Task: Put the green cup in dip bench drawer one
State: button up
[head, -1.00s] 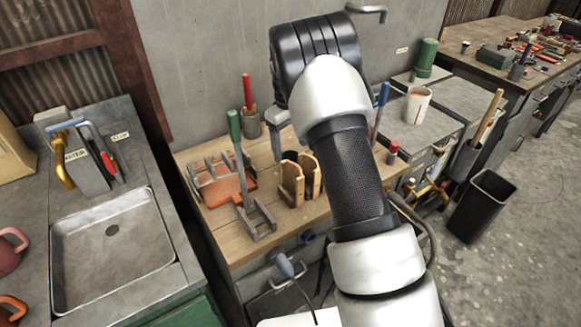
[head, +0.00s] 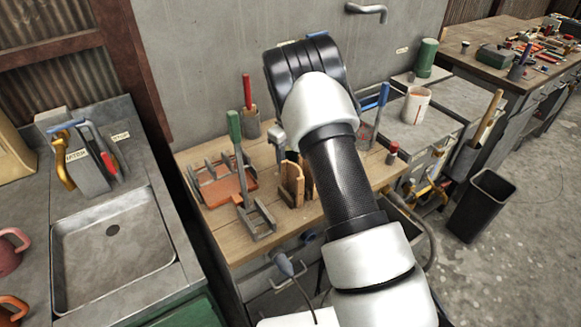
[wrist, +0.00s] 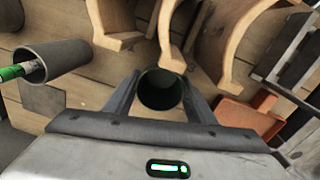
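The dark green cup (wrist: 160,91) shows in the wrist view from above, its open mouth between my two fingertips. My gripper (wrist: 161,84) has its fingers apart, one on each side of the cup. I cannot tell whether they touch it. In the head view my arm hides the cup and most of the gripper over the wooden bench top (head: 215,222). A drawer front (head: 268,283) with a handle shows below that bench top. No drawer number is readable, and I cannot tell which drawer is drawer one.
Curved wooden pieces (head: 291,184), a rack with an orange tray (head: 226,190) and a green-handled tool (head: 235,135) crowd the bench top. A sink (head: 112,245) stands left. A grey bench with a white bucket (head: 415,106) and a black bin (head: 481,206) stand right.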

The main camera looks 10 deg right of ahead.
jog(key=c, duration=0.4)
